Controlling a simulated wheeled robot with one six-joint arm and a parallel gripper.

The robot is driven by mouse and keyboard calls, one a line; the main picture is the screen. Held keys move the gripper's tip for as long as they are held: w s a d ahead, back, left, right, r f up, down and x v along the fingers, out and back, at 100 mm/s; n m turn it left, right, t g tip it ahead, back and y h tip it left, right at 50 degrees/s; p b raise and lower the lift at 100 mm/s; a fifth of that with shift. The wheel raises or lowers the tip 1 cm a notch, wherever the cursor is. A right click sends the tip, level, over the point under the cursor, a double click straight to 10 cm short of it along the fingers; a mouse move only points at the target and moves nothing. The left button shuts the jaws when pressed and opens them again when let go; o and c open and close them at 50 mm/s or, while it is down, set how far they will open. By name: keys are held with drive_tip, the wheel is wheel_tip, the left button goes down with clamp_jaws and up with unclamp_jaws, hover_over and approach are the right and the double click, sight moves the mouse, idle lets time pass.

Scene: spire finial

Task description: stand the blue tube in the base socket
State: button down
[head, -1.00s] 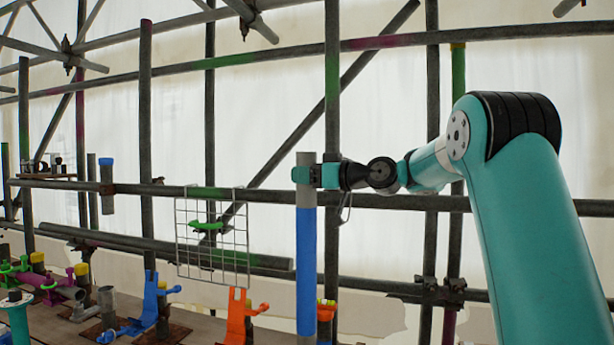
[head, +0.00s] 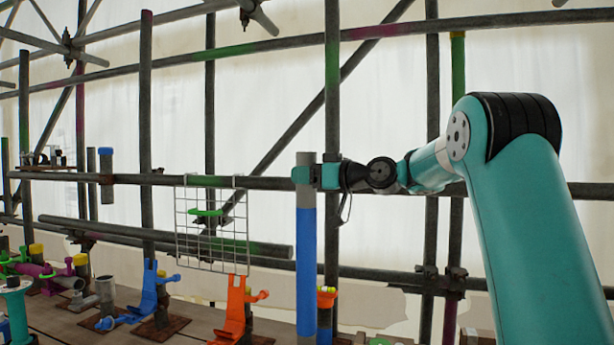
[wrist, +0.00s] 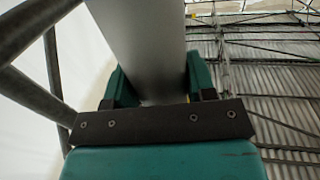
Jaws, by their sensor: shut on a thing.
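The blue tube (head: 306,245) stands upright in the head view. It is blue along its middle with a bare grey upper part, and its lower end reaches the bottom edge of the picture. My gripper (head: 307,176) is shut on the grey upper part. In the wrist view the grey tube (wrist: 145,45) lies between the two teal jaws (wrist: 155,88). I cannot tell for sure which piece is the base socket; a short grey upright pipe (head: 105,289) stands on the planks at the lower left.
A blue bracket (head: 150,294) and an orange bracket (head: 236,309) stand on the wooden planks, left of the tube. A wire grid (head: 223,248) hangs from a horizontal scaffold pipe. A vertical scaffold post (head: 332,90) stands close behind my gripper. A teal spool (head: 17,305) is far left.

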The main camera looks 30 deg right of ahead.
sight(308, 200)
drive_tip(key=shift+f+b, duration=2.15)
drive_tip(key=shift+b, duration=0.05)
drive_tip(key=shift+c, duration=2.4)
unclamp_jaws()
drive_tip(key=shift+o, duration=1)
drive_tip(key=shift+f, duration=0.2)
drive_tip(key=shift+o, duration=1.4)
drive_tip(key=shift+f+b, duration=0.55)
drive_tip(key=shift+b, duration=0.2)
drive_tip(key=shift+s, duration=0.1)
drive_tip(key=b+v, duration=0.3)
drive_tip(key=v, duration=0.6)
drive_tip(key=shift+b, duration=0.4)
